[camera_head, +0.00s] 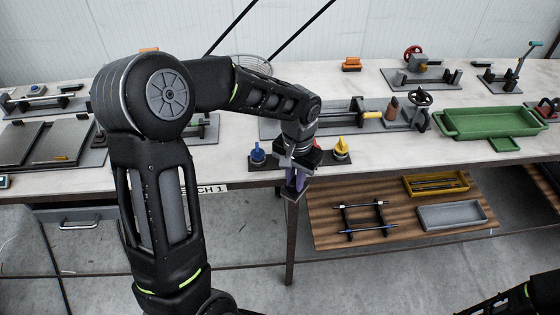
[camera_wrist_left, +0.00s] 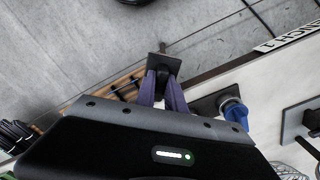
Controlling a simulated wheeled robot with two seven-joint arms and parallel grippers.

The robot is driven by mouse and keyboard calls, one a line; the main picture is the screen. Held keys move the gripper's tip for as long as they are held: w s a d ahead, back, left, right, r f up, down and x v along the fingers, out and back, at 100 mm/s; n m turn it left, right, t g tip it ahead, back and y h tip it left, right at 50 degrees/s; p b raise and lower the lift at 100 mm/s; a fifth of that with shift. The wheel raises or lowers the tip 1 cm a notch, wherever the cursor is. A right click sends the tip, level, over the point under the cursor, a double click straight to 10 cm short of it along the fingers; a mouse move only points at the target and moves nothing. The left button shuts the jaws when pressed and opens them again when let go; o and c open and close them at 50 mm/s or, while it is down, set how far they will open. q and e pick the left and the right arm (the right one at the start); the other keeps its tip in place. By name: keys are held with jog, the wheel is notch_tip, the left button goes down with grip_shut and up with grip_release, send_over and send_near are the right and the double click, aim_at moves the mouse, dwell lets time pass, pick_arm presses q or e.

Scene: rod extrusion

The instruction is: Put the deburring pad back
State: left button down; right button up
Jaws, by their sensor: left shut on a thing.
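My left gripper (camera_head: 294,184) hangs just in front of the bench's front edge, fingers pointing down. Its purple fingers, also in the left wrist view (camera_wrist_left: 163,88), are shut on a small dark piece with a square plate (camera_wrist_left: 163,65). I take this piece to be the deburring pad, but its markings cannot be read. A blue-knobbed piece (camera_head: 257,153) and a yellow-knobbed piece (camera_head: 341,147) stand on dark bases at the bench edge, either side of the gripper. My right gripper is out of view.
The bench (camera_head: 225,160) carries fixtures, a green tray (camera_head: 445,122) and an orange block (camera_head: 351,64). Below, a wooden shelf (camera_head: 325,238) holds a rod rack (camera_head: 366,220), a yellow bin (camera_head: 408,187) and a grey bin (camera_head: 424,222). Floor in front is clear.

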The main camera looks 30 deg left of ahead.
pick_arm(q)
jog(key=d+f+b, duration=0.2)
jog(key=d+f, duration=0.1)
jog(key=f, duration=0.4)
jog(key=w+d+f+b, duration=0.1)
jog(key=d+f+b, duration=0.1)
jog(key=f, duration=0.6)
jog(key=shift+w+d+n, duration=0.15)
jog(key=shift+d+n, duration=0.15)
jog(key=shift+d, duration=0.15)
